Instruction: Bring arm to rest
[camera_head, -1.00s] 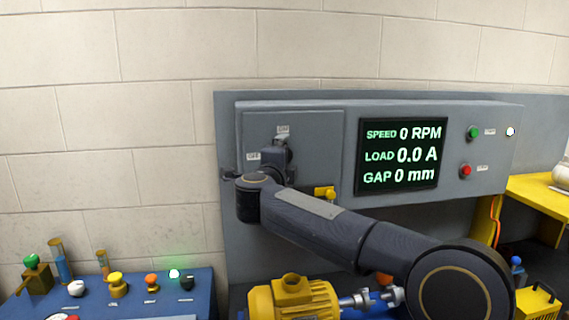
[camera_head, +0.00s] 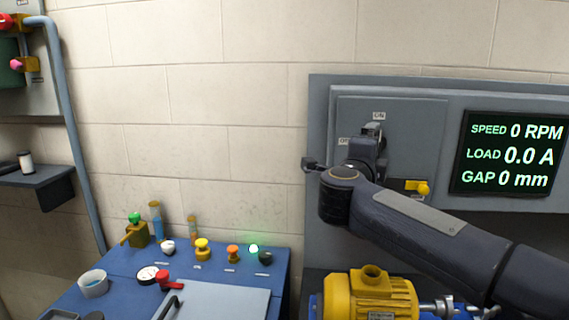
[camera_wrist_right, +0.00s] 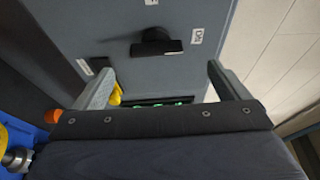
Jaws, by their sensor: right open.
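My right arm (camera_head: 420,225) reaches in from the right in the head view. My right gripper (camera_head: 345,160) is in front of the grey control panel (camera_head: 418,133), by the rotary switch (camera_head: 372,129). In the right wrist view my right gripper (camera_wrist_right: 163,82) is open, with nothing between its fingers. The black switch handle (camera_wrist_right: 157,43) lies beyond the fingertips, apart from them, and points toward the ON label. My left gripper is not in view.
A yellow motor (camera_head: 370,296) stands below my right arm. The panel's screen (camera_head: 508,153) reads 0 RPM, 0.0 A, 0 mm. Bare wall lies between pipe and panel.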

